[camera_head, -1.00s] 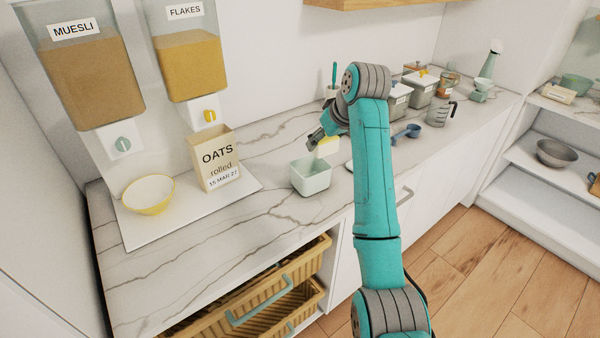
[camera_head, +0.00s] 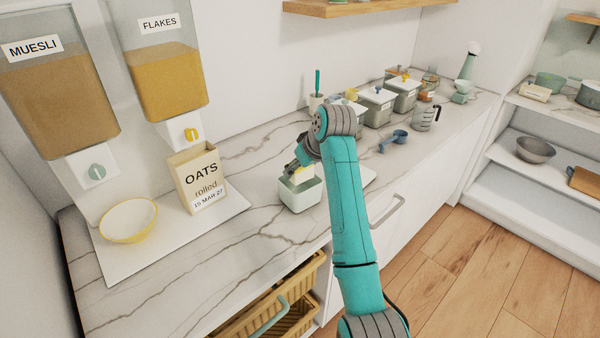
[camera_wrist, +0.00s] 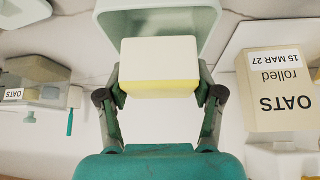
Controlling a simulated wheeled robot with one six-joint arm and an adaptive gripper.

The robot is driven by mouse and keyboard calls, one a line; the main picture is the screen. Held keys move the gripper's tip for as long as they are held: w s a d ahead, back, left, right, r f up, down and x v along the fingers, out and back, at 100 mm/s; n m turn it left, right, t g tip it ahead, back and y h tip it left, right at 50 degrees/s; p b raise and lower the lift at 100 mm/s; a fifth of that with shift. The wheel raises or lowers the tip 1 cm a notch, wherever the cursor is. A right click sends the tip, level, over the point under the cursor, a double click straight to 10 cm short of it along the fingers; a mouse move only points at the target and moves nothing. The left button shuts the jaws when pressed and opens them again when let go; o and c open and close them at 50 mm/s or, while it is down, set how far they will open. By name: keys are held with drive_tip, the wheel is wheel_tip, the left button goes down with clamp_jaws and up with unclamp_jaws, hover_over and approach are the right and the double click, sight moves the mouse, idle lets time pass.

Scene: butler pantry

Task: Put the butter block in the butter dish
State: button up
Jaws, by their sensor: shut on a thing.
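The butter block (camera_wrist: 158,62), pale with a yellow edge, is clamped between the two fingers of my gripper (camera_wrist: 160,84) in the wrist view. In the head view my gripper (camera_head: 297,167) is over the butter dish (camera_head: 300,199), a pale green open box on the marble counter. The block shows there as a small yellow patch (camera_head: 303,175) at the dish's opening, largely hidden by gripper and arm. The dish also shows behind the block in the wrist view (camera_wrist: 212,28). I cannot tell how far the block reaches below the rim.
A box of oats (camera_head: 198,180) and a yellow-rimmed bowl (camera_head: 128,221) stand on a white board left of the dish. Lidded canisters (camera_head: 377,107), a blue scoop (camera_head: 393,140) and a measuring jug (camera_head: 425,117) are further right. The counter in front of the dish is clear.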

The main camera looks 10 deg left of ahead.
drive_tip(key=shift+f, duration=0.85)
drive_tip(key=shift+f, duration=0.6)
drive_tip(key=o, duration=1.2)
drive_tip(key=shift+r, duration=0.1)
drive_tip(key=shift+r, duration=0.25)
drive_tip(key=v, duration=1.2)
drive_tip(key=shift+r, duration=0.25)
